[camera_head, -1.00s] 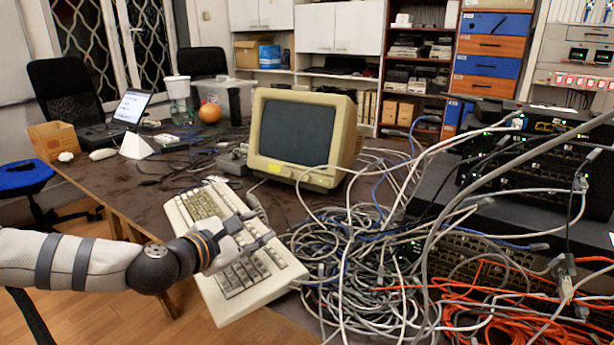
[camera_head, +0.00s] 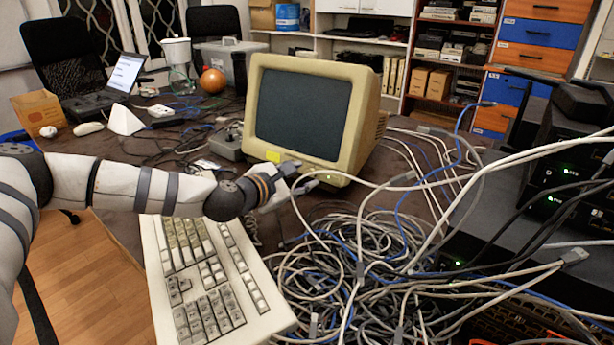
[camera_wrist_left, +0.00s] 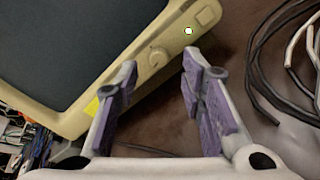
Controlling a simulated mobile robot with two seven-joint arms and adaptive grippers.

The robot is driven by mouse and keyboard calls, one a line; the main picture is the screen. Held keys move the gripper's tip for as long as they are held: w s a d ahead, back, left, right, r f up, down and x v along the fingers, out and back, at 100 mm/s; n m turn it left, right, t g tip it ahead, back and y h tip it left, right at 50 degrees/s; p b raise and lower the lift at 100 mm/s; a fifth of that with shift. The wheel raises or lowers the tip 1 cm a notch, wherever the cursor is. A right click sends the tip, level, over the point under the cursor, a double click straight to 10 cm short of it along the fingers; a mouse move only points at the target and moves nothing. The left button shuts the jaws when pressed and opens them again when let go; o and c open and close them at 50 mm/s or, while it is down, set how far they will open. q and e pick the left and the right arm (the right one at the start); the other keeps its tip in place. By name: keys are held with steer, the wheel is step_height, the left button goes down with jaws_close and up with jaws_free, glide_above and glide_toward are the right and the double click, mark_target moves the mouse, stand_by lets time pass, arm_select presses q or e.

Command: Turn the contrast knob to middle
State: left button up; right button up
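The beige CRT monitor (camera_head: 310,118) stands on the dark table, its lower front edge facing me. In the left wrist view, the contrast knob (camera_wrist_left: 156,57) is a small round beige knob on the monitor's bezel (camera_wrist_left: 110,78), beside a lit indicator and a square button. My left gripper (camera_head: 304,178) is at the monitor's lower front edge. In the left wrist view, its purple-padded fingers (camera_wrist_left: 160,72) are spread apart with nothing between them. The knob lies just beyond the fingertips, closer to the left finger. My right gripper does not show.
A beige keyboard (camera_head: 205,275) lies below my left arm. A tangle of grey and blue cables (camera_head: 350,265) covers the table at right of the keyboard. Black network devices (camera_head: 560,190) stand at the right. A grey box (camera_head: 228,140) sits left of the monitor.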

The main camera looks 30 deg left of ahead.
mark_target(311, 173)
arm_select(q)
steer(key=shift+x, duration=1.3)
steer(key=shift+r, duration=0.1)
jaws_close()
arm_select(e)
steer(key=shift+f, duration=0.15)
arm_select(q)
steer(key=m, duration=0.4)
steer(key=shift+r+m+p, duration=0.1)
steer(key=shift+m+p, duration=0.25)
steer(key=shift+m, duration=0.05)
steer(key=m+p, duration=0.1)
steer(key=m, duration=0.4)
steer(key=shift+m, duration=0.3)
steer(key=m+p, duration=0.1)
steer(key=m, duration=0.4)
steer(key=shift+m+p, duration=0.5)
steer(key=shift+m, duration=1.7)
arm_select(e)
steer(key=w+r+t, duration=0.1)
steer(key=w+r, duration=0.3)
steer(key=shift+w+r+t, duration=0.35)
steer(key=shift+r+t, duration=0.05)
